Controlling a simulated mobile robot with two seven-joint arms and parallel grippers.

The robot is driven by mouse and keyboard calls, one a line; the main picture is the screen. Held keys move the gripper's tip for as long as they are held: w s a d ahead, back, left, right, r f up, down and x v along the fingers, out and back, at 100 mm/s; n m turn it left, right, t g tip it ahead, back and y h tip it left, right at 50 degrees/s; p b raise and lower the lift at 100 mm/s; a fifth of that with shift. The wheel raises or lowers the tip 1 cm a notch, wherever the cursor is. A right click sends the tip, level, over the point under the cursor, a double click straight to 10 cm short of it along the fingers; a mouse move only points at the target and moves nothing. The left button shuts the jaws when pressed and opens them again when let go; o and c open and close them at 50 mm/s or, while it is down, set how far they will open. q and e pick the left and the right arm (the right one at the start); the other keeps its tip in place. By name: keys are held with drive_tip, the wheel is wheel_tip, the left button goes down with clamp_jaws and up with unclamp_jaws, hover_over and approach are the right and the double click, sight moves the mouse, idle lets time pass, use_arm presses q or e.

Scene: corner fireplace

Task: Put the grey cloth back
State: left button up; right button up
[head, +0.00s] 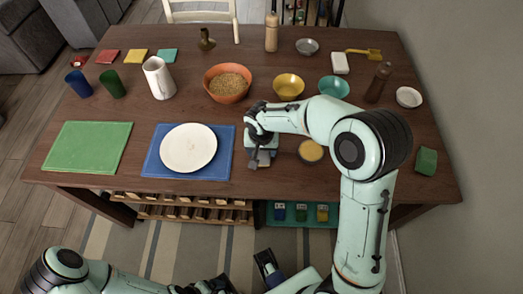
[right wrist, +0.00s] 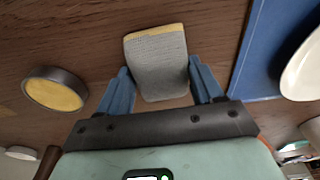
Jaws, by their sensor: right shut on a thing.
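The grey cloth (right wrist: 158,65) is a small folded block with a yellow edge, between the blue fingers of my right gripper (right wrist: 165,88) in the right wrist view. In the head view my right gripper (head: 261,160) points down at the table just right of the blue mat, shut on the cloth and mostly hiding it. I cannot tell whether the cloth touches the tabletop. My left gripper (head: 269,267) is low in the head view, in front of the table; its jaw state is unclear.
A white plate (head: 188,148) lies on the blue mat (head: 222,168); a green mat (head: 87,148) is further left. A round yellow-topped dish (head: 311,151) stands close right of the right gripper. Bowls (head: 288,87) stand behind it. A green block (head: 426,161) sits at the right edge.

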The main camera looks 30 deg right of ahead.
sight(261, 156)
drive_tip(key=shift+f, duration=0.3)
drive_tip(key=shift+f, duration=0.15)
drive_tip(key=o, duration=0.9)
drive_tip(key=shift+o, duration=0.2)
drive_tip(key=shift+r, duration=0.2)
wheel_tip(261, 156, up, 12)
drive_tip(key=s+a+p, duration=0.1)
drive_tip(key=shift+s, duration=0.25)
drive_tip(key=shift+f, duration=0.15)
